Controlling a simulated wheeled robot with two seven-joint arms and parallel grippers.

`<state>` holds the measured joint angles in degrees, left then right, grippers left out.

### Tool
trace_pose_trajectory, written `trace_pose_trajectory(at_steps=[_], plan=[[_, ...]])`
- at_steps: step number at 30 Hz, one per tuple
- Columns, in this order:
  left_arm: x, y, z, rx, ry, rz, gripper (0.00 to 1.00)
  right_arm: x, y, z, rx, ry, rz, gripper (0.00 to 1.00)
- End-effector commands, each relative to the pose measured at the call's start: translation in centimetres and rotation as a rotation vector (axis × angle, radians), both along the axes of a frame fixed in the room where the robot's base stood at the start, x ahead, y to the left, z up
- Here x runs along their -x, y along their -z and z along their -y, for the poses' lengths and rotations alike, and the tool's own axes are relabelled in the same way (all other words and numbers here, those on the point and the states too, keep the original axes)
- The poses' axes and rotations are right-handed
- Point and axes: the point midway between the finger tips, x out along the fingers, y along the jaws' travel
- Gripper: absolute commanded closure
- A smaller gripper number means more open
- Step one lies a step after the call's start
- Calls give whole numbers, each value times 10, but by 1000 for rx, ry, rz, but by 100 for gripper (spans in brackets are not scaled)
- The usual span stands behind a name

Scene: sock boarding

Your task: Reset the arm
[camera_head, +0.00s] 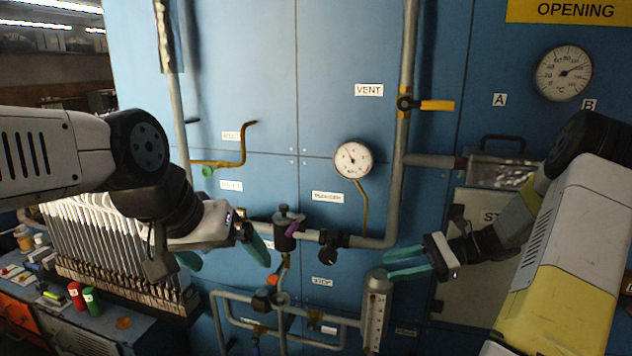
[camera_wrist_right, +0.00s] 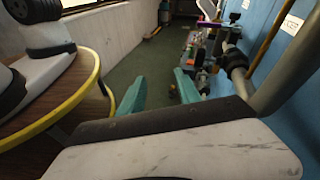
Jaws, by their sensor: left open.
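My left gripper (camera_head: 226,259) is in the head view in front of the blue panel, left of the middle. Its teal fingers are spread wide and nothing shows between them. My right gripper (camera_head: 390,266) is at right of the middle, pointing left, near the top of a clear-fronted gauge tube (camera_head: 376,315). In the head view its two teal fingers are apart and empty. The right wrist view also shows the fingers of the right gripper (camera_wrist_right: 160,88) apart, with only floor seen between them. Whether either gripper touches the pipework cannot be told.
A blue panel (camera_head: 335,60) carries pipes, a round pressure gauge (camera_head: 352,159), a yellow-handled valve (camera_head: 432,105) and a dial thermometer (camera_head: 563,73). A rack of upright pale boards (camera_head: 105,250) stands at left. Red (camera_head: 76,295) and green (camera_head: 92,300) cylinders stand on the bench.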

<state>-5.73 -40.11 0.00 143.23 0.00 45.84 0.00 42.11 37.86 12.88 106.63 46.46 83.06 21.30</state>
Motion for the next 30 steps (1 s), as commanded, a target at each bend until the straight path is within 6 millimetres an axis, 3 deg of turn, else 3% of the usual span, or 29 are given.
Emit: trace_pose_trajectory(at_steps=[6,12,24,30], plan=[[0,0,0,0,0,0,0,41,-39,-39,326,-216,211,60],[0,0,0,0,0,0,0,83,-70,-55,618,-405,465,60],[0,0,0,0,0,0,0,154,-128,-55,1089,-694,1086,60],[0,0,0,0,0,0,0,173,-145,-50,1224,-759,1329,60]])
